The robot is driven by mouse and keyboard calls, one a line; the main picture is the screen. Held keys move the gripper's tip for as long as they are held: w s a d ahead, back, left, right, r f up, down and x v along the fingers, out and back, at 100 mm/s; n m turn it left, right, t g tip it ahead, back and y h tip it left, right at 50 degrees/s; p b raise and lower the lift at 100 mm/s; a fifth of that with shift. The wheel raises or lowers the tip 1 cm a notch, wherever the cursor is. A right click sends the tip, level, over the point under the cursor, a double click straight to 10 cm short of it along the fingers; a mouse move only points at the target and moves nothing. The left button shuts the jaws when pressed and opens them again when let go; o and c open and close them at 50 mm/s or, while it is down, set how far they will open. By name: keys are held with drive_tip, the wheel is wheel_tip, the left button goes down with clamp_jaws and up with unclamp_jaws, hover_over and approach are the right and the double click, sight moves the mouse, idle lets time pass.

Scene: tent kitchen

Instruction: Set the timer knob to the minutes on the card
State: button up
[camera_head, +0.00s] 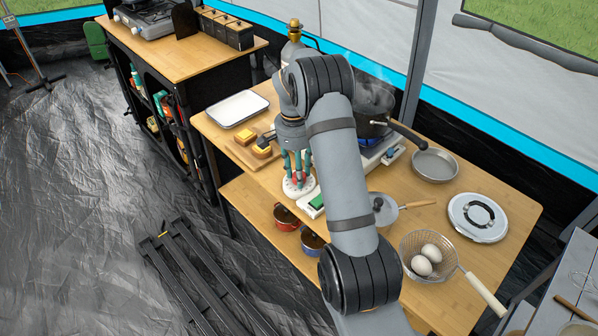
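The round white timer (299,193) stands near the front edge of the wooden table, with small marks around its face. My gripper (297,174) points down right over it, its teal fingers at the timer's middle. Bits of red show between and beside the fingers. The knob and its setting are mostly hidden, and I cannot tell whether the fingers grip it or only surround it. A small white item with a green top (317,201) lies just right of the timer. No minutes on a card can be read here.
A board with yellow food pieces (243,154) and a white tray (238,109) lie left of the gripper.

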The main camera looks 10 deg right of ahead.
sight(295, 175)
drive_tip(key=o, duration=0.4)
drive_tip(key=shift+s+a, duration=0.15)
drive_tip(key=shift+a, duration=0.05)
drive_tip(key=shift+r, duration=0.1)
drive_tip(key=shift+r, duration=0.25)
wheel_tip(295, 175, up, 11)
drive_tip(key=shift+w+a+r, duration=0.15)
drive_tip(key=shift+w+a, duration=0.1)
drive_tip(key=shift+w, duration=0.05)
drive_tip(key=f, duration=1.2)
drive_tip(key=shift+s+d, duration=0.2)
drive_tip(key=shift+d, duration=0.15)
